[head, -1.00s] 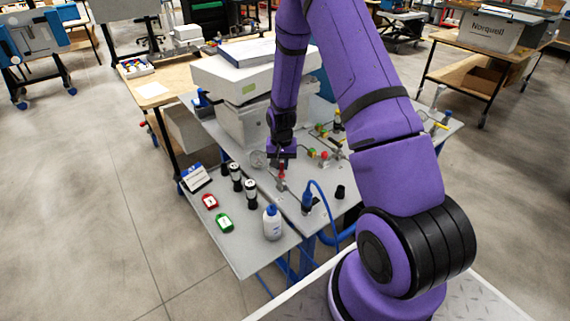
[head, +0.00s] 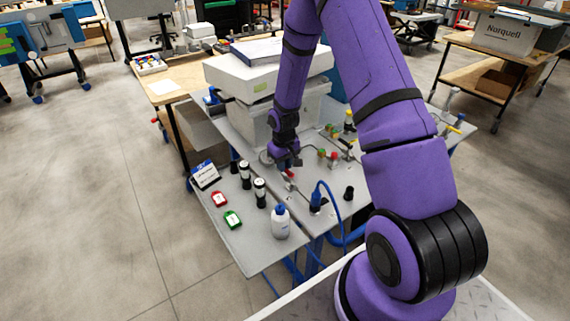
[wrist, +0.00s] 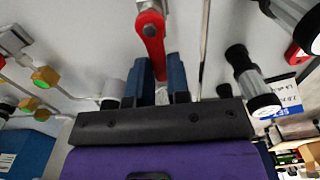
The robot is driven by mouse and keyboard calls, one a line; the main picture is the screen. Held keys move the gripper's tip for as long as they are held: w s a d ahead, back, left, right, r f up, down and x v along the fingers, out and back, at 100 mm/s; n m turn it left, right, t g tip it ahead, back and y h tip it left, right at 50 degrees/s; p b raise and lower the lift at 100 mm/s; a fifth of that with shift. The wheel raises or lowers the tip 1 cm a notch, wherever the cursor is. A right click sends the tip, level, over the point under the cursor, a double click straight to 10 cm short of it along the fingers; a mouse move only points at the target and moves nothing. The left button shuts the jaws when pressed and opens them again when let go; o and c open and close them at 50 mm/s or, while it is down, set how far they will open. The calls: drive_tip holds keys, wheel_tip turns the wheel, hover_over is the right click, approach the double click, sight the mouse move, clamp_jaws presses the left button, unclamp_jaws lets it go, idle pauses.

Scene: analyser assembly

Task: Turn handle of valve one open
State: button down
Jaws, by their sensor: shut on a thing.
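The red valve handle (wrist: 152,33) fills the top middle of the wrist view, hanging from a metal pivot, with its lower end between my two blue fingers. It also shows in the head view as a small red spot (head: 289,173) on the grey bench. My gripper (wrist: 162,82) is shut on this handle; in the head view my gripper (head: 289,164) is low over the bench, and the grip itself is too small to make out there. No valve number is readable.
Black-and-white cylinders (head: 260,192), a white bottle (head: 280,222), red (head: 219,198) and green (head: 233,219) tags and a sign (head: 205,175) stand left and in front. A blue hose (head: 332,195) is at right. A white analyser box (head: 262,78) is behind; yellow-green fittings (wrist: 45,77) lie beside.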

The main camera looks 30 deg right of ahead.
idle(0.4)
drive_tip(key=c, duration=1.1)
unclamp_jaws()
wheel_tip(320, 180, up, 11)
drive_tip(key=shift+f, duration=0.1)
